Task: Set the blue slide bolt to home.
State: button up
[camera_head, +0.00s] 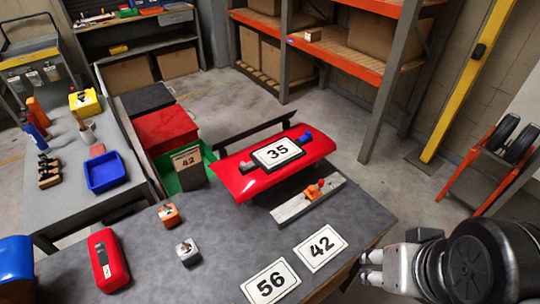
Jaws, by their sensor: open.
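A small blue piece (305,137), which looks like the blue slide bolt's knob, sits on the red panel (247,184), just right of the number 35 plate (277,153). Its exact slide position is too small to tell. An orange-red piece (315,190) sits on a grey rail (292,209) in front of the panel. My gripper (366,266) is at the lower right, beside the number 42 card, open and apart from the panel and the blue piece. No object shows between its fingers.
Number cards 42 (320,248) and 56 (270,283) lie on the dark table (220,235). An orange trolley (467,167) is at right.

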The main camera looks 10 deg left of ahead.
aim_at(308, 135)
jog(key=i+l+z, duration=0.15)
jog(key=i+l, duration=0.8)
